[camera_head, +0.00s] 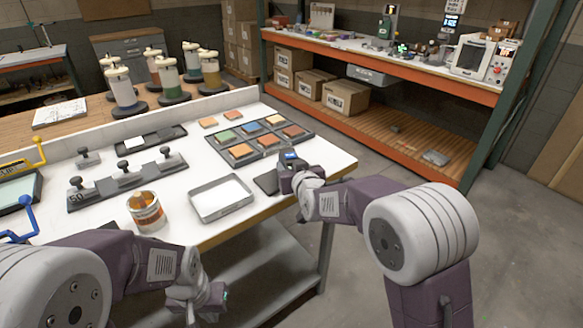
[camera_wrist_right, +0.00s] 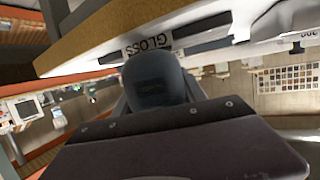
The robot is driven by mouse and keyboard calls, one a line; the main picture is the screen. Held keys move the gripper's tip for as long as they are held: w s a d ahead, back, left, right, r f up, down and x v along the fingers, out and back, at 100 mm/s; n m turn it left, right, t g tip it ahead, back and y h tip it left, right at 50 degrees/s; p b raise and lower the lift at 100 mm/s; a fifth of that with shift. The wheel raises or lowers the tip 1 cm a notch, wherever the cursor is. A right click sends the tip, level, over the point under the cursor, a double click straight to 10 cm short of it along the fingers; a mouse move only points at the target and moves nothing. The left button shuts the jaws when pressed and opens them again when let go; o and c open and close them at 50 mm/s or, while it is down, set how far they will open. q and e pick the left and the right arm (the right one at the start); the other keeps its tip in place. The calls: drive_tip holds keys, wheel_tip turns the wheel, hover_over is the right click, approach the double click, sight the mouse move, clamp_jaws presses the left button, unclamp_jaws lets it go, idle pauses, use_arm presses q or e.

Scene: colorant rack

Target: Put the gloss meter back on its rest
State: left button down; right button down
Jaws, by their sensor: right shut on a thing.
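The gloss meter (camera_head: 289,157), a small dark device with a blue top, is at the right end of the white table in the head view. My right gripper (camera_head: 293,170) is shut on it; its fingers are mostly hidden. A dark flat pad (camera_head: 266,184), which looks like the rest, lies just left of the meter. The right wrist view shows a dark rounded body (camera_wrist_right: 155,80) in front of the gripper, close to a table edge with a GLOSS label (camera_wrist_right: 148,46). Whether the meter touches the table cannot be told. My left gripper (camera_head: 212,297) hangs low in front of the table; its jaws are unclear.
A tray of coloured tiles (camera_head: 240,152) lies behind the pad. Weights (camera_head: 123,168) on a dark bar are further left.

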drive_tip(key=shift+f, duration=0.1)
drive_tip(key=c, duration=0.6)
unclamp_jaws()
drive_tip(key=shift+c, duration=0.2)
